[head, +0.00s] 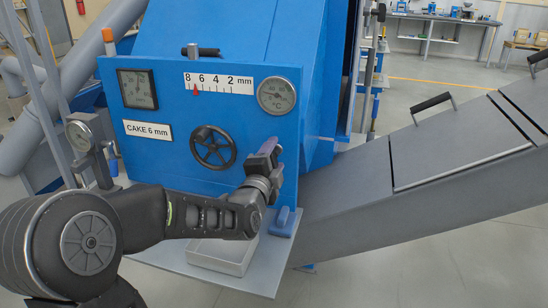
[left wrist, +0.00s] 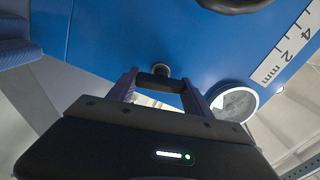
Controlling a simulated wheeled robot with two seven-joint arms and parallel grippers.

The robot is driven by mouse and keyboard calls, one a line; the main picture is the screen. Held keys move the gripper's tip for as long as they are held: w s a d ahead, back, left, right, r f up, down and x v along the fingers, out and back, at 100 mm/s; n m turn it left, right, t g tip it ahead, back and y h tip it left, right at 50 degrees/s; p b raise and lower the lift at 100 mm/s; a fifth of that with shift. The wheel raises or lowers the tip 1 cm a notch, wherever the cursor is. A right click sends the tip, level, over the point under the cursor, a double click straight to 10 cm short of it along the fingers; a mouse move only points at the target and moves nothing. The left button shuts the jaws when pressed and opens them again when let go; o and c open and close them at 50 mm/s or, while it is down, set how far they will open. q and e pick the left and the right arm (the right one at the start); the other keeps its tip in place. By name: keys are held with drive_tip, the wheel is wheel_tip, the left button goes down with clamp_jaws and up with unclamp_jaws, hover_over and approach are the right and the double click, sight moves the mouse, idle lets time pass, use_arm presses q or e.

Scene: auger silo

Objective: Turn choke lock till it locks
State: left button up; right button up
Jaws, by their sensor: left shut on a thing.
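The choke lock appears to be the small dark bar (left wrist: 160,82) on a round stud against the blue panel, seen in the left wrist view. My left gripper (left wrist: 162,88) is shut on this bar, with one finger on each side of it. In the head view my left gripper (head: 268,158) is at the right side of the blue panel (head: 185,172), and it hides the lock. The black handwheel (head: 213,147) is left of the gripper. The scale (head: 220,83) above has its red pointer near 6. My right gripper is in neither view.
A round gauge (head: 276,96) is just above my left gripper. A blue handle (head: 285,221) is below it, near a grey tray (head: 222,257) on the ledge. A grey sloping chute (head: 400,185) is on the right. A square gauge (head: 138,89) and a CAKE 6 mm label (head: 148,131) are on the left.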

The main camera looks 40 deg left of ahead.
use_arm(q)
drive_tip(key=shift+f+m, duration=0.1)
drive_tip(key=shift+m, duration=1.1)
drive_tip(key=o, duration=1.4)
drive_tip(key=shift+c, duration=0.2)
drive_tip(key=v, duration=0.7)
drive_tip(key=shift+s+d, duration=0.15)
drive_tip(key=shift+s, duration=0.25)
